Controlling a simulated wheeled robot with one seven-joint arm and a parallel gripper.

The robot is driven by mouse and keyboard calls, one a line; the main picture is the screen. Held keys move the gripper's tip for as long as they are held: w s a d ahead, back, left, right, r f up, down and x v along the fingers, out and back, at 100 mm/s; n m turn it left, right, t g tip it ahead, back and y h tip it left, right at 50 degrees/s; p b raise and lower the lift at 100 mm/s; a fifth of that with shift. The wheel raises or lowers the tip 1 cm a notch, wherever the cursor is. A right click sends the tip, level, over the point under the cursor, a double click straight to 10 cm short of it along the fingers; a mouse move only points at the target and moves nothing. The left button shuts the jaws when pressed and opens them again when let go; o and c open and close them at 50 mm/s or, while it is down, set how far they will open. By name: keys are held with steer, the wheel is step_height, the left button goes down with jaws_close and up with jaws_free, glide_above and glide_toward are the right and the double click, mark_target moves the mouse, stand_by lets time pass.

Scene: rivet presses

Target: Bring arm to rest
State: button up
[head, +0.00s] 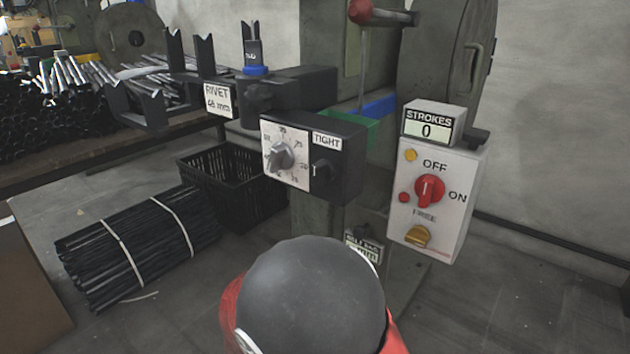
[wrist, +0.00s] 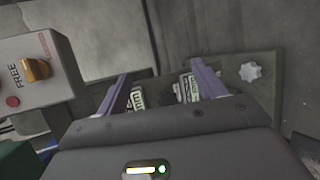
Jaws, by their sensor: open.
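My gripper (wrist: 162,74) shows in the wrist view with its two purple fingers spread apart and nothing held between them. Small lettered plates (wrist: 187,88) show between and beside the fingers; I cannot tell whether the fingers touch them. In the head view, my arm (head: 315,295) rises at the bottom centre as a dark rounded link with red parts, in front of the press's lower part. My gripper is hidden in that view.
The white control box (head: 436,200) with a red knob pointing up, reading STROKES 0 above, stands right of my arm. A dark dial box (head: 338,155) marked TIGHT is above it. A black crate (head: 235,190) and bundled rods (head: 135,245) lie left. A pale star knob (wrist: 250,72) is right of the fingers.

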steer(key=s+d+r+m+y+p, duration=0.3)
steer(key=s+r+y, duration=0.3)
steer(key=r, duration=0.5)
steer(key=s+d+r+m+y+p, duration=0.4)
steer(key=s+d+r+y+p, duration=0.1)
steer(key=r, duration=0.7)
steer(key=shift+s+d+g+y+p, duration=0.3)
steer(key=shift+s+d+y, duration=0.25)
steer(key=shift+s, duration=0.45)
steer(key=shift+r, duration=0.1)
steer(key=shift+c, duration=0.2)
stand_by(0.9)
